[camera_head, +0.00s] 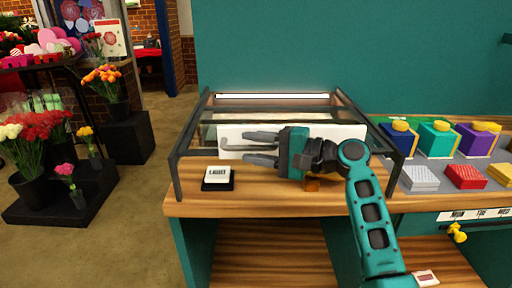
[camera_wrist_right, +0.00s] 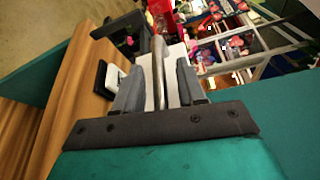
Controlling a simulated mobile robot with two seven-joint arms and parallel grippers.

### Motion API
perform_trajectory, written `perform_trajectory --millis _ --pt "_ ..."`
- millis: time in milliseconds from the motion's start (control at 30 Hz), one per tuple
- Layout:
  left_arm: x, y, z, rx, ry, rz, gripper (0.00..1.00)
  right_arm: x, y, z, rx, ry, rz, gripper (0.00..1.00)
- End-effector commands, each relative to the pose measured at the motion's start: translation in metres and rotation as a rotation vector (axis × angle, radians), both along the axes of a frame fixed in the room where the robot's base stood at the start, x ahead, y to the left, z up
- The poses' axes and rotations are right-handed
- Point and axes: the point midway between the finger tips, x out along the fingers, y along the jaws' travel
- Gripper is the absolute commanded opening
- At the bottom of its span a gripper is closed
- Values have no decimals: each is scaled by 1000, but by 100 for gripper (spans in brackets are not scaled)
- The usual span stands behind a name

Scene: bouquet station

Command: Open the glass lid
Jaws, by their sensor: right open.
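The glass lid (camera_head: 270,104) lies in a dark frame on top of a case on the wooden counter, and it looks closed. A pale panel (camera_head: 350,131) with a grey bar handle (camera_head: 224,143) shows at the front of the case. My right gripper (camera_head: 248,147) is open in front of this panel, its fingers pointing left along it. In the right wrist view, the metal bar (camera_wrist_right: 158,72) runs between the two open fingers (camera_wrist_right: 161,66); I cannot tell whether they touch it. The gripper hides part of the handle. My left gripper is not in view.
A small white card on a black base (camera_head: 218,178) sits on the counter (camera_head: 260,204) left of my gripper. Coloured boxes (camera_head: 438,138) and stacks of cards (camera_head: 466,176) stand to the right.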

Motion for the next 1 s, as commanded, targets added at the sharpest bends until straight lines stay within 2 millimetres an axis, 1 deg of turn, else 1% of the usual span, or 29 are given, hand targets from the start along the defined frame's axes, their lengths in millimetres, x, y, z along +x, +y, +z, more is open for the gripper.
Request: perform_trajectory --millis 133,267,500,700,833,1000 --pt "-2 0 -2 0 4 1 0 -1 -4 0 0 0 0 40" --pt "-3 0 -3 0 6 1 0 -7 -20 1 -2 -1 -3 40" --pt "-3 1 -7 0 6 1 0 -27 -69 5 -3 -1 -3 40" --pt "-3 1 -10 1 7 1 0 -41 -103 8 -3 0 -1 40" --pt "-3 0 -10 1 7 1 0 -46 -115 10 0 0 -1 40" --pt "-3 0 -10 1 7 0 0 -49 -119 10 -1 0 0 40"
